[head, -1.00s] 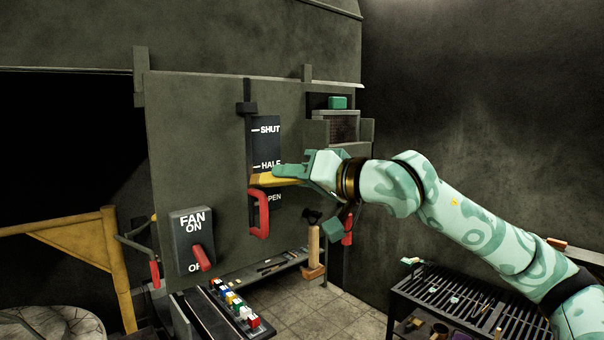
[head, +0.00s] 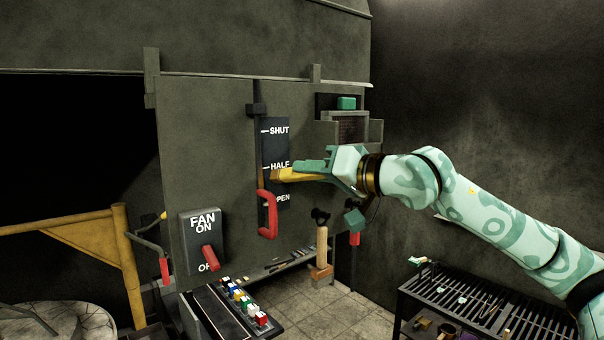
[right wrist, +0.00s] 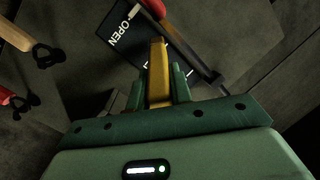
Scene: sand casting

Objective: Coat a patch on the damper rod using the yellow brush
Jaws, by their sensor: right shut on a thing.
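The damper rod (head: 261,150) runs down the grey panel from a dark bracket to a red handle (head: 267,215), beside a SHUT/HALF/OPEN plate (head: 278,146). A brownish stretch shows on the rod near HALF. My right gripper (head: 325,168) is shut on the yellow brush (head: 290,176). The brush points left, its tip just right of the rod near HALF. In the right wrist view the brush (right wrist: 158,70) sits between the fingers (right wrist: 160,88), close to the rod (right wrist: 195,55). Contact between tip and rod cannot be told. My left gripper is not in view.
A FAN switch box (head: 202,240) with a red lever is left of the rod. A wooden-handled tool (head: 321,245) hangs below my right gripper. A slatted bench (head: 450,295) stands at lower right, and a yellow frame (head: 110,225) at left.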

